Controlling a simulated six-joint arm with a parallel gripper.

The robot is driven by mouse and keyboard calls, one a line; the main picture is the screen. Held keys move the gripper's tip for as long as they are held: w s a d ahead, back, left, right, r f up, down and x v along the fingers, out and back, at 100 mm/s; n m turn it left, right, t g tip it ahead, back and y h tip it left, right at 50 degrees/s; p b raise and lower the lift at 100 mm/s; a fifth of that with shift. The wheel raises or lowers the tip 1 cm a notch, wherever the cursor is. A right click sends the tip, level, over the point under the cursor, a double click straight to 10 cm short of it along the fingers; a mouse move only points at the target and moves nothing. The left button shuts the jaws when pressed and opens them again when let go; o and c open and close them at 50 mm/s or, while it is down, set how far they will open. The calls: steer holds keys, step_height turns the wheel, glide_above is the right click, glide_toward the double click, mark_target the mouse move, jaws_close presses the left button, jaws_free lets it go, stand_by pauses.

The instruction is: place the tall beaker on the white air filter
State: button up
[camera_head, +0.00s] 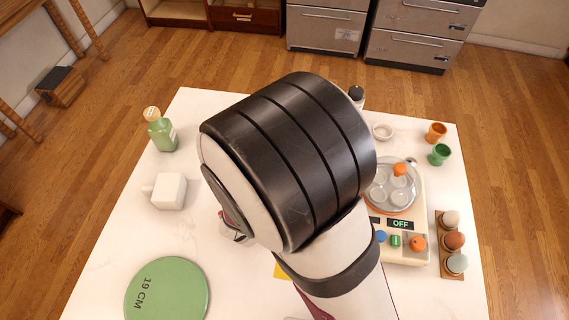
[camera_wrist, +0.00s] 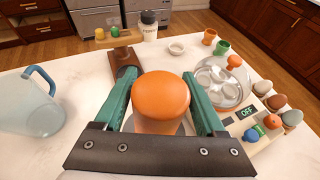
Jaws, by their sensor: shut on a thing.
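In the wrist view my gripper (camera_wrist: 158,76) has its green fingers on both sides of an orange round-topped object (camera_wrist: 160,98). It is shut on this object, whose lower part is mostly hidden. I cannot tell whether this is the tall beaker. A bluish see-through jug (camera_wrist: 28,108) with a blue handle stands at the left of the wrist view, apart from my gripper. In the head view my arm covers the gripper and the held object. A white block with a short stub (camera_head: 170,191) lies at the left; I cannot tell whether it is the air filter.
The egg cooker (camera_head: 408,252) is right of my arm, beside several eggs on a wooden holder (camera_head: 443,266).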

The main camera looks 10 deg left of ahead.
steer(key=w+a+r+n+y, duration=0.1)
steer(key=a+r+n+y, duration=0.25)
steer(key=a, duration=0.95)
steer(key=w+a+r+n+y, duration=0.1)
steer(key=a+r+n+y, duration=0.3)
steer(key=a, duration=0.9)
steer(key=shift+t+y, duration=0.45)
steer(key=shift+t, duration=0.05)
steer(key=shift+s+a+f, duration=0.9)
steer(key=shift+a+f, duration=0.95)
steer(key=shift+f, duration=0.05)
steer(key=shift+s+a+f, duration=0.9)
steer(key=shift+a+f, duration=0.95)
steer(key=shift+f, duration=0.05)
steer(key=shift+s+a+f, duration=0.9)
steer(key=shift+a+f, duration=0.95)
steer(key=shift+f, duration=0.05)
steer(key=shift+f, duration=0.1)
steer(key=o, duration=1.3)
steer(key=shift+o, duration=0.2)
